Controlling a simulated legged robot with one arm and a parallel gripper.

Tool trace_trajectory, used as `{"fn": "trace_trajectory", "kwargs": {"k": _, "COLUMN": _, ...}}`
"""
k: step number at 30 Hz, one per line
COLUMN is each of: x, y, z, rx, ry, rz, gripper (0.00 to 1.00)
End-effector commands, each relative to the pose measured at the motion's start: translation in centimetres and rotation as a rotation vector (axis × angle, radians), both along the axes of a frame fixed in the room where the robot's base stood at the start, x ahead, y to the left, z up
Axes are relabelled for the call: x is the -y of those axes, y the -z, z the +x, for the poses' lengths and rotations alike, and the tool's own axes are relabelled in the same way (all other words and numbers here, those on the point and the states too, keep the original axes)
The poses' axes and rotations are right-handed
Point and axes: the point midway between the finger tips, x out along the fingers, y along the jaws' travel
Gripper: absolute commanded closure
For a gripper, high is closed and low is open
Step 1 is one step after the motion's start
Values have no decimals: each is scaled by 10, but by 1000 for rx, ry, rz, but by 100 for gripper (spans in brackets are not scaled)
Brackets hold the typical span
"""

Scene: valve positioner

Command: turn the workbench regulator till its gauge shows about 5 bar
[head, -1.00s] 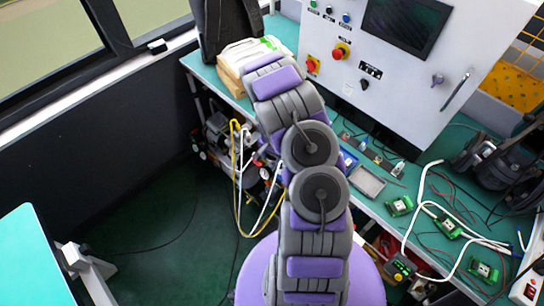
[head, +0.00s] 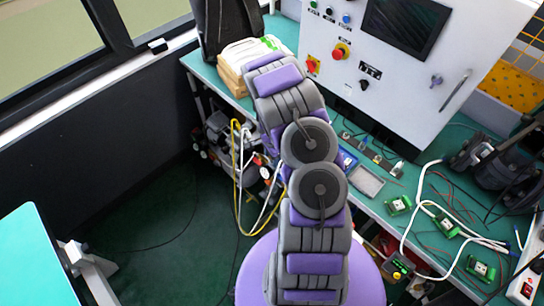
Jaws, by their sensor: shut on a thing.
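My purple and grey arm (head: 310,190) rises from my round purple base and reaches over the left part of the green workbench (head: 212,79). Its far end ends in front of the bench's left part. My gripper is not visible; the arm seems to hide it. I cannot make out the regulator or its gauge in this view. Machinery (head: 218,132) stands low at the bench's left end. A yellow hose (head: 236,190) and white hoses hang beside the arm.
A white control cabinet (head: 400,95) with a dark screen stands on the bench. Several green circuit boards (head: 448,226), white cable and a dark device (head: 490,165) lie on the right. A stack of packs (head: 245,65) sits at the left end. Floor at left is open.

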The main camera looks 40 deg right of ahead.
Motion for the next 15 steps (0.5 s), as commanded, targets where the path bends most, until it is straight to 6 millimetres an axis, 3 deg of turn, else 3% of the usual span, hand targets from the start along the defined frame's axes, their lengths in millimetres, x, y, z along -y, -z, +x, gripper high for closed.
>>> {"fn": "trace_trajectory", "kwargs": {"k": 11, "x": 2, "y": -2, "z": 3, "rx": 9, "ry": 6, "rz": -7, "gripper": 77}}
{"fn": "trace_trajectory", "kwargs": {"k": 12, "x": 2, "y": -2, "z": 3, "rx": 8, "ry": 6, "rz": -6, "gripper": 46}}
{"fn": "trace_trajectory", "kwargs": {"k": 15, "x": 2, "y": -2, "z": 3, "rx": 7, "ry": 5, "rz": -5, "gripper": 36}}
